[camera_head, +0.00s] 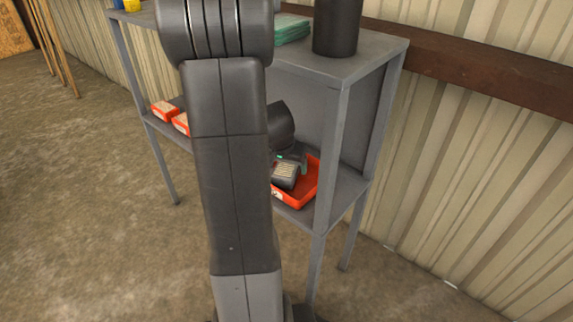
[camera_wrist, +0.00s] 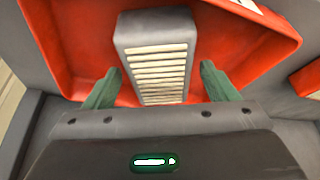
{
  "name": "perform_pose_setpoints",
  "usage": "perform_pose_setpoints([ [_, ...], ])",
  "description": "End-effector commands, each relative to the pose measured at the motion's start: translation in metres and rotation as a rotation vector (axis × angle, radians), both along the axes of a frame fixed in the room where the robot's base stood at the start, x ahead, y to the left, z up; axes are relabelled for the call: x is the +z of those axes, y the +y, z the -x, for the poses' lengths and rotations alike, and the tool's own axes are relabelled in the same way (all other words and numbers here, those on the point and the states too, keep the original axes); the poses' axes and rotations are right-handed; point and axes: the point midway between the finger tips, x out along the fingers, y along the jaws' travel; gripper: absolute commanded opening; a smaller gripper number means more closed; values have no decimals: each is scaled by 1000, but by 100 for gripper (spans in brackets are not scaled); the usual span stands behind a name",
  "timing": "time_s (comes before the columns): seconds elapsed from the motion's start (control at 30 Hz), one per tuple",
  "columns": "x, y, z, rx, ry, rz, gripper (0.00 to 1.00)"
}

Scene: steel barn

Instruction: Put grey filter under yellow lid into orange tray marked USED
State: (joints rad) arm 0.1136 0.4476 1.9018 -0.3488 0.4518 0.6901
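The grey filter (camera_wrist: 124,42) is a dark grey block with pale slats. It sits in the orange tray (camera_wrist: 85,50). In the head view the filter (camera_head: 285,176) and the tray (camera_head: 312,178) are on the lower shelf, partly behind my arm. A white label shows on the tray, but its word is not readable. My gripper (camera_wrist: 160,72) has its two green fingers on either side of the filter's near end, with a visible gap on each side. The gripper is open. A yellow item (camera_head: 132,4) stands at the top left; I cannot tell if it is the lid.
The grey steel shelf unit (camera_head: 328,155) has a post close to the right of the tray. Two smaller orange containers (camera_head: 164,111) are further left on the lower shelf. A dark cylinder (camera_head: 337,25) and a green stack (camera_head: 291,30) stand on top.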

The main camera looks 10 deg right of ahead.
Motion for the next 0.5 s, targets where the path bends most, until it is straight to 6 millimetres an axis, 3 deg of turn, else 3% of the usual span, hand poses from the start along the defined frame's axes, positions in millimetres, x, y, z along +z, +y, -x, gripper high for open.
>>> perform_pose_setpoints([
  [0.3, 6, 0, 0, 0, 0, 0, 80],
  [0.5, 40, 7, 11, 0, -5, 0, 80],
])
